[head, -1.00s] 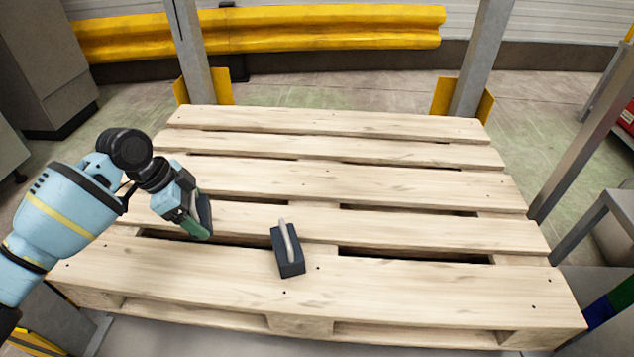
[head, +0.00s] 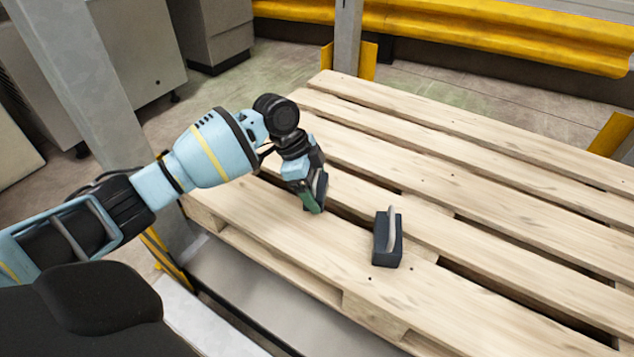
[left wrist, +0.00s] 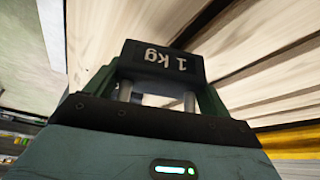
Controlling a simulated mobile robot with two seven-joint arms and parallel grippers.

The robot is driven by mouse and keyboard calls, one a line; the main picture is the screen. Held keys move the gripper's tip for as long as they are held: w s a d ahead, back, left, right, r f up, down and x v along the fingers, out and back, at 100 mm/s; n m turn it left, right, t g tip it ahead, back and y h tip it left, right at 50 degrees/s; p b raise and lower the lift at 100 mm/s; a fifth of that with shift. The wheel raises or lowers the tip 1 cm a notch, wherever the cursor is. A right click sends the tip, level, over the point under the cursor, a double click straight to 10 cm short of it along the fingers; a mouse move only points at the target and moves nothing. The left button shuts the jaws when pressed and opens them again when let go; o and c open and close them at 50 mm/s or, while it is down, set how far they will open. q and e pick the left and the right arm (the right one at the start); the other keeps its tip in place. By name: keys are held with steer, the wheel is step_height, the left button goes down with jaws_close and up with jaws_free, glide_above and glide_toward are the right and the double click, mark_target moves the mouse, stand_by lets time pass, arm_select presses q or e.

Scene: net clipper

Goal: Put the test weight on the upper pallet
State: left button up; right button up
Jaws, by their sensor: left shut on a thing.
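My left gripper (head: 311,203) is over the near left part of the wooden pallet (head: 470,185) in the head view. In the left wrist view, the left gripper (left wrist: 152,90) is shut on a dark block marked "1 kg" (left wrist: 160,60), a test weight, held between its green fingers. In the head view the arm partly hides this weight. I cannot tell whether it touches the boards. My right gripper is not in view.
Grey posts (head: 347,40) stand at the pallet's corners, with a yellow guard rail (head: 480,30) behind. Grey cabinets (head: 135,50) are at the left. The pallet's boards have gaps between them. The far boards are clear.

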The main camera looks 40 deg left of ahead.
mark_target(316, 198)
arm_select(q)
step_height(316, 198, down, 4)
steer(key=shift+b, duration=0.95)
steer(key=shift+w+f, duration=0.1)
steer(key=shift+f, duration=0.3)
steer(key=shift+r, duration=0.1)
steer(key=o, duration=1.4)
steer(key=shift+f, duration=0.25)
steer(key=o, duration=0.3)
